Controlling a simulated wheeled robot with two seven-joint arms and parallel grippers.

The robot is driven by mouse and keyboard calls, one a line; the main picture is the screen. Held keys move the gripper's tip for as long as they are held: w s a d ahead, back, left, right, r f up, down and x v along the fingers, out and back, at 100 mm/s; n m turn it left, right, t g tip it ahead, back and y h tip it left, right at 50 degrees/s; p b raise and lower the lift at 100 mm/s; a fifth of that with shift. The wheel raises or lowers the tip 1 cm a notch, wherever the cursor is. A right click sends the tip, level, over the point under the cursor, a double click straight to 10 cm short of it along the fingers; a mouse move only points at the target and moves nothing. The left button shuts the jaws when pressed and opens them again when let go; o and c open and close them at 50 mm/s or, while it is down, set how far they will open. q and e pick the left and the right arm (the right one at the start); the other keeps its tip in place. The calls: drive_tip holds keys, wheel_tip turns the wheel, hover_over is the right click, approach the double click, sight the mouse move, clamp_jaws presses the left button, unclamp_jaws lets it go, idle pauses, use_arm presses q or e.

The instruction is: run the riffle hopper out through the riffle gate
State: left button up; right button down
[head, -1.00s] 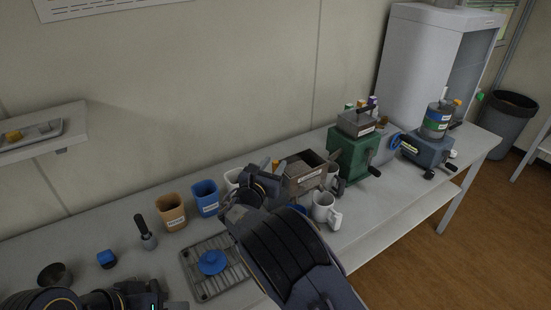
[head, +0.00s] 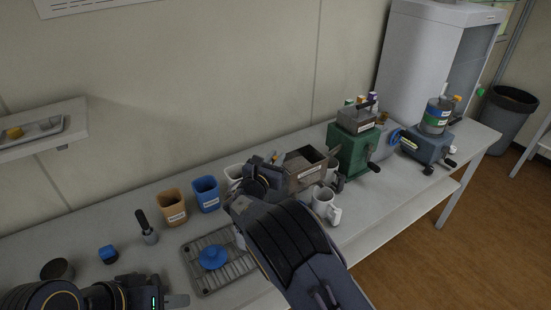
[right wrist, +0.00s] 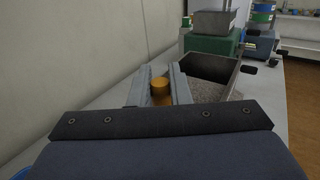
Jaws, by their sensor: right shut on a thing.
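The riffle hopper (head: 304,165) is an open, labelled metal box on the bench; in the right wrist view (right wrist: 216,68) grey granular material shows inside it. An orange knob (right wrist: 160,86), which looks like the riffle gate's handle, stands at the hopper's left side in that view. My right gripper (right wrist: 161,90) is shut on this knob, one finger on each side. In the head view my right wrist and forearm hide most of the gate and the hopper's near left side. My left gripper (head: 178,300) is low at the left, away from the hopper; its finger gap is unclear.
Orange (head: 172,206) and blue (head: 206,193) cups stand left of the hopper. A wire rack (head: 235,271) with a blue lid (head: 213,257) lies in front. A white mug (head: 326,206) stands close to my right forearm. A green machine (head: 352,150) stands to the right.

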drive_tip(key=shift+f+b, duration=0.15)
drive_tip(key=shift+b, duration=0.2)
drive_tip(key=s+d+m+b, duration=0.1)
drive_tip(key=m+b, duration=0.1)
drive_tip(key=b, duration=0.3)
drive_tip(key=s+d+m+t+h+b, duration=0.1)
drive_tip(key=b, duration=0.5)
drive_tip(key=s+d+f+m+t+h+b, duration=0.1)
drive_tip(key=s+m+b, duration=0.1)
drive_tip(key=b, duration=0.3)
drive_tip(key=shift+m, duration=0.3)
drive_tip(key=c, duration=1.4)
unclamp_jaws()
drive_tip(key=shift+a, duration=0.1)
drive_tip(key=b+v, duration=0.1)
drive_tip(key=v, duration=0.6)
drive_tip(key=shift+s+f+b, duration=0.2)
drive_tip(key=shift+s+b, duration=0.1)
drive_tip(key=shift+b, duration=0.1)
